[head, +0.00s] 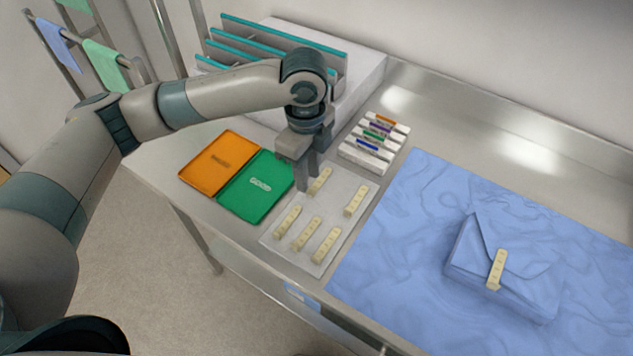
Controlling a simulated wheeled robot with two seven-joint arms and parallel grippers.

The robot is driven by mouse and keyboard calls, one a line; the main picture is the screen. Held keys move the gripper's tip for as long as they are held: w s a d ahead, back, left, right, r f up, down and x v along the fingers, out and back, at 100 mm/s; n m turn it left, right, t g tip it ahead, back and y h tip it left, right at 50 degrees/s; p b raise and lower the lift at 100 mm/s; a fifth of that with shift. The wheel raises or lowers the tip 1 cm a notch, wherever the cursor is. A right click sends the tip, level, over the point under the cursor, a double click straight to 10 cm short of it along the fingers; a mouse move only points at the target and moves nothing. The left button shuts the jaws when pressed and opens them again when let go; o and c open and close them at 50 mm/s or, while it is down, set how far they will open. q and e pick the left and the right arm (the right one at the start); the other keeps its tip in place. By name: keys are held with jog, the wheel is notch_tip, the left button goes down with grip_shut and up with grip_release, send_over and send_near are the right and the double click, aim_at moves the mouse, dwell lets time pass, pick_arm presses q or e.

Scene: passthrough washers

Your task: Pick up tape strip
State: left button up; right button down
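Several beige tape strips lie apart on a pale flat sheet on the metal table. The strip farthest back (320,181) is right beside and below my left gripper (309,181). The others are the right strip (355,201), the left strip (287,221), the middle strip (305,233) and the front strip (327,245). My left gripper points down with its two fingers apart and nothing visible between them. Whether a fingertip touches the back strip is unclear. My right gripper is not in view.
A blue wrapped pack (505,265) with a strip (497,269) on its flap sits on a blue cloth (400,250). Orange (220,163) and green (257,187) panels lie left of the sheet (280,246). A marker holder (375,143) and a slotted rack (360,75) stand behind.

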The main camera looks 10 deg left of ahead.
pick_arm(q)
jog(key=shift+w+f+p, duration=0.1)
jog(key=shift+f+p, duration=0.3)
jog(key=shift+f, duration=0.1)
jog(key=f, duration=0.1)
jog(key=f+p, duration=0.1)
jog(key=f, duration=0.1)
jog(key=shift+w, duration=0.25)
jog(key=shift+f, duration=0.6)
grip_shut()
